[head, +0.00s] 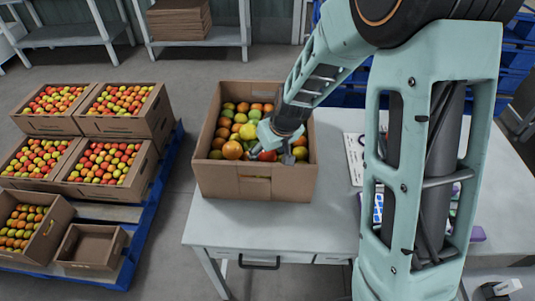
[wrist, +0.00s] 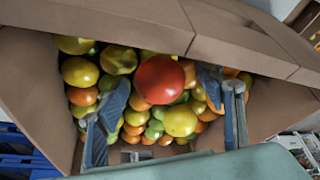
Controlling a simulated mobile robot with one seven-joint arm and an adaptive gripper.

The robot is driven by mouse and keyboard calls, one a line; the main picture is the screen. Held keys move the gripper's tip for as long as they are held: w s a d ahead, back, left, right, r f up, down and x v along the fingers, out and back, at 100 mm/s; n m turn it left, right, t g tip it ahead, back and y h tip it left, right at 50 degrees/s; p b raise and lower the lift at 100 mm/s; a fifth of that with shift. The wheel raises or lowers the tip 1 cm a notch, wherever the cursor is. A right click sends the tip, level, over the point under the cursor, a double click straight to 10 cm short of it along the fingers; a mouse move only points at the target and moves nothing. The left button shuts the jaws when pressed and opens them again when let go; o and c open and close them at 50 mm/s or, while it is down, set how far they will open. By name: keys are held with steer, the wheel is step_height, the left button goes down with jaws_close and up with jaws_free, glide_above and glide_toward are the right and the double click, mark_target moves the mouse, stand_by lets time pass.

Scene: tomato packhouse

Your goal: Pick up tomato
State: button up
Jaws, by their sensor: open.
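A cardboard box (head: 255,188) full of tomatoes stands on the white table. The tomatoes are green, yellow, orange and red. My gripper (head: 277,152) reaches down into the box, and its fingers partly hide the tomatoes under it. In the wrist view my gripper (wrist: 168,108) is open, with one finger on each side of a large red tomato (wrist: 160,79). The red tomato lies on top of the pile, between and just beyond the fingers. A yellow tomato (wrist: 179,121) lies beside it. I cannot tell whether either finger touches a tomato.
The white table (head: 225,228) has printed sheets and small coloured items at its right, partly behind my arm. A blue pallet (head: 150,215) at the left carries several boxes of tomatoes and an empty box (head: 90,247). The box walls surround my gripper closely. Shelves stand behind.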

steer(key=c, duration=0.9)
steer(key=shift+r, duration=0.15)
